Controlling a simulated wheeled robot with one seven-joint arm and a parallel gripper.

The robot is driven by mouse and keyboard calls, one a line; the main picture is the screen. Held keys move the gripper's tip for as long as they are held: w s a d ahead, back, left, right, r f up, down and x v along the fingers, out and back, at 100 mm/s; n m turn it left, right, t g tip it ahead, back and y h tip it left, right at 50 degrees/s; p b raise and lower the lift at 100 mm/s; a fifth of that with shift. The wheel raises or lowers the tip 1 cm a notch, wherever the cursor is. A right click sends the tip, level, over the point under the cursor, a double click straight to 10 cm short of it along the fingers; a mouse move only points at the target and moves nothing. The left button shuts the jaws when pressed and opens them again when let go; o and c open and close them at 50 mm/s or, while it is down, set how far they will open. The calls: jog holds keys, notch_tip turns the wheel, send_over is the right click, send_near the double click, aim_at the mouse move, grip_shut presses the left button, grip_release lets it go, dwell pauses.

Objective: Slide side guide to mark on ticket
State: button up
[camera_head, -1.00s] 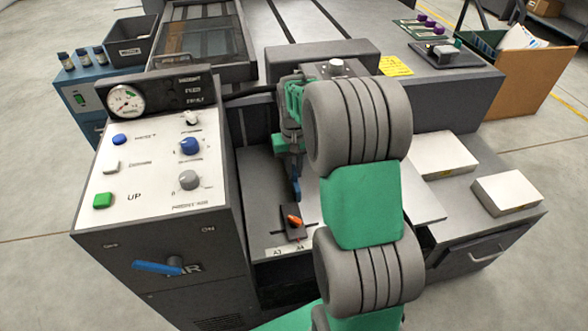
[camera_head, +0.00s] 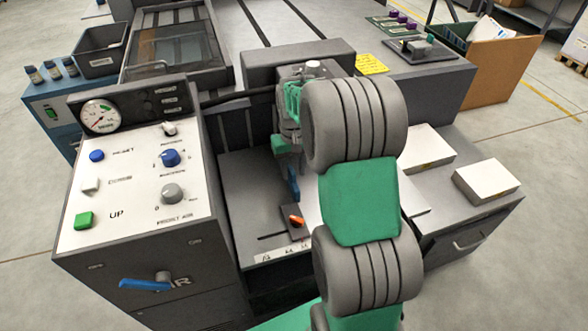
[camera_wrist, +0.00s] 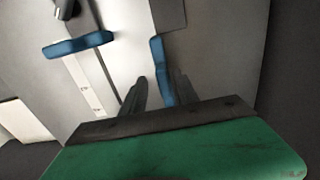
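The side guide (camera_head: 292,222), a small dark block with an orange knob (camera_head: 296,221), sits on the machine's grey feed table (camera_head: 240,190). A white strip (camera_head: 270,256) with size marks runs along the table's front edge, too small to read. Contact cannot be told. In the wrist view my gripper (camera_wrist: 160,90) has dark fingers and a blue part; no orange knob shows there. A yellow note (camera_head: 371,63), possibly the ticket, lies at the back.
A control console (camera_head: 135,180) with buttons, dials and a gauge stands left, with a blue lever (camera_head: 145,285) on its front. White paper stacks (camera_head: 487,180) lie on the right.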

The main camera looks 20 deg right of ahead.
notch_tip(320, 180, up, 8)
jog(key=shift+f+p, duration=0.1)
jog(key=shift+p, duration=0.45)
